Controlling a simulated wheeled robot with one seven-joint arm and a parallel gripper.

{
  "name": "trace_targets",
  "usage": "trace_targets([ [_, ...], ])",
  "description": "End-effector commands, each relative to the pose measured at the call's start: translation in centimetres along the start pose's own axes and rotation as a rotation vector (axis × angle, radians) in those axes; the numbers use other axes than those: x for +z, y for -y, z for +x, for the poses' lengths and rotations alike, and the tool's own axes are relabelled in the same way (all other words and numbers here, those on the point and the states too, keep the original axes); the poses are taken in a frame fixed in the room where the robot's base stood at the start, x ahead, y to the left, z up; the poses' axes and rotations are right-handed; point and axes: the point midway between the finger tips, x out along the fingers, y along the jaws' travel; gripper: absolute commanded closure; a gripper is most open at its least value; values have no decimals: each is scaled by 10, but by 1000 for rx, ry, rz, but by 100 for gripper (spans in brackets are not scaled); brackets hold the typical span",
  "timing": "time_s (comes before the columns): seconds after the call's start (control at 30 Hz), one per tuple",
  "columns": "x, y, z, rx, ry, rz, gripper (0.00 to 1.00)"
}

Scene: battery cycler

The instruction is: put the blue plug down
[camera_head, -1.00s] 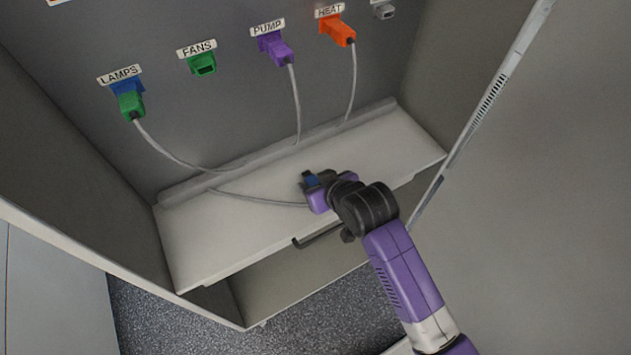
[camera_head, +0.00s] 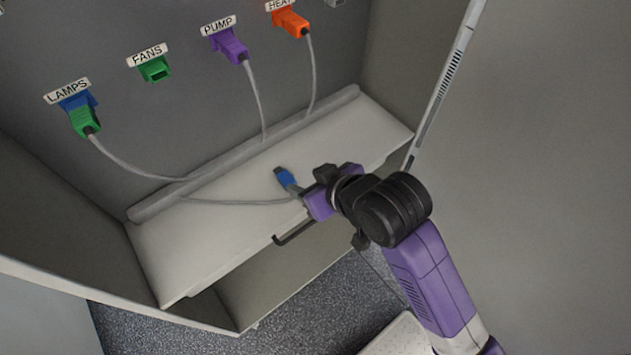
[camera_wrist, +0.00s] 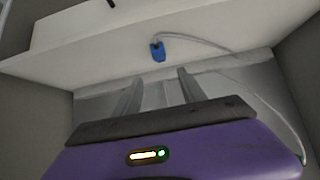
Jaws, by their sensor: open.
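The blue plug (camera_head: 286,177) lies on the white shelf (camera_head: 190,240), its grey cable running left along the shelf. In the wrist view the blue plug (camera_wrist: 158,51) lies beyond the fingertips, apart from them. My gripper (camera_head: 308,190) is just to the right of the plug in the head view, open and empty. In the wrist view its two fingers (camera_wrist: 158,82) stand apart with nothing between them.
On the back panel a green plug (camera_head: 86,121) sits in the blue LAMPS socket. The green FANS socket (camera_head: 155,70) is empty. A purple plug (camera_head: 232,48) and an orange plug (camera_head: 291,23) sit under PUMP and HEAT. A dark handle (camera_head: 295,233) juts at the shelf's front edge.

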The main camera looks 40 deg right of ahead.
Motion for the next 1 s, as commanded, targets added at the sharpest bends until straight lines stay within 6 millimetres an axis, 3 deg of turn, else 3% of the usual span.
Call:
trace_targets([
  [0.33, 4, 0, -4, 1, -1, 0, 51],
  [0.57, 45, -3, -14, 10, -66, -11, 51],
  [0.77, 92, -1, -48, 13, -174, -21, 51],
  [1.0, 132, 5, -114, 7, -305, -20, 51],
])
